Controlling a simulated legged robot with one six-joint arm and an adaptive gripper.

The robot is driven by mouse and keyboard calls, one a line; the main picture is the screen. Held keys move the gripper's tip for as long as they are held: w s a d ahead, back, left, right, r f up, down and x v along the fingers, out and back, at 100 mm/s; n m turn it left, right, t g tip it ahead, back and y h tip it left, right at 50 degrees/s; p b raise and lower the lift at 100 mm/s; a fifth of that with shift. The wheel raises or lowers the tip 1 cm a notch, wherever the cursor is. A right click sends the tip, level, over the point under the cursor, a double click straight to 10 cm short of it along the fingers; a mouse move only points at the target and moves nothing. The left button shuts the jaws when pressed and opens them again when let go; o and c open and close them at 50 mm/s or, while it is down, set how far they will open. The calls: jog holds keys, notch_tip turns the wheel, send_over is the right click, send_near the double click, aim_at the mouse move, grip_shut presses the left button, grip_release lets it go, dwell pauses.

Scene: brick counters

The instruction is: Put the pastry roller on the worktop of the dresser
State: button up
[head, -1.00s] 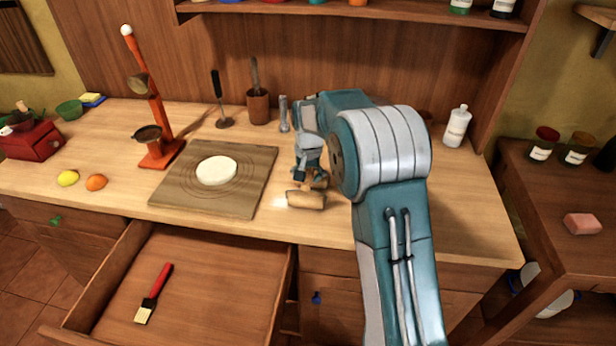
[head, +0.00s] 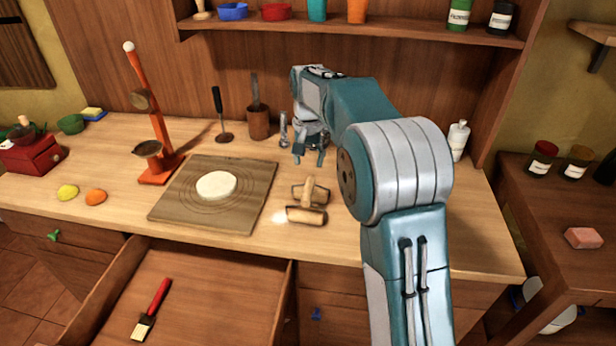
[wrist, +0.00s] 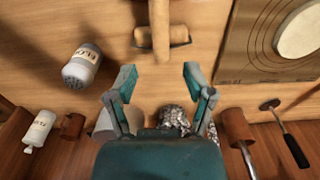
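The wooden pastry roller (head: 306,215), with a larger roller in front and a smaller crosswise one behind, lies on the dresser's light worktop (head: 390,230), right of the pastry board. In the wrist view the pastry roller (wrist: 160,38) is partly cut off by the top edge. My gripper (head: 309,156) is above and behind it, apart from it. In the wrist view my gripper (wrist: 160,78) has its fingers spread with nothing between them, and the roller lies beyond the fingertips.
A board (head: 260,200) with dough (head: 216,185) lies left of the roller. An open drawer (head: 215,300) holds a brush (head: 150,310). A shelf (head: 380,28) hangs above.

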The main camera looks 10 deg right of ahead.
jog(key=s+r+n+t, duration=0.1)
jog(key=s+r, duration=0.4)
jog(key=s, duration=0.3)
jog(key=s+r+n+t, duration=0.1)
jog(key=s+r+t, duration=0.1)
jog(key=s+r, duration=0.45)
jog(key=s+f+n+t, duration=0.1)
jog(key=s+f, duration=0.2)
jog(key=s, duration=0.7)
jog(key=s+f+n+t, duration=0.1)
jog(key=s+f, duration=0.2)
jog(key=s, duration=0.6)
jog(key=shift+s+f+n+t, duration=0.3)
jog(key=shift+s+f, duration=0.05)
jog(key=shift+f, duration=0.05)
jog(key=shift+c, duration=0.6)
jog(key=shift+a, duration=0.15)
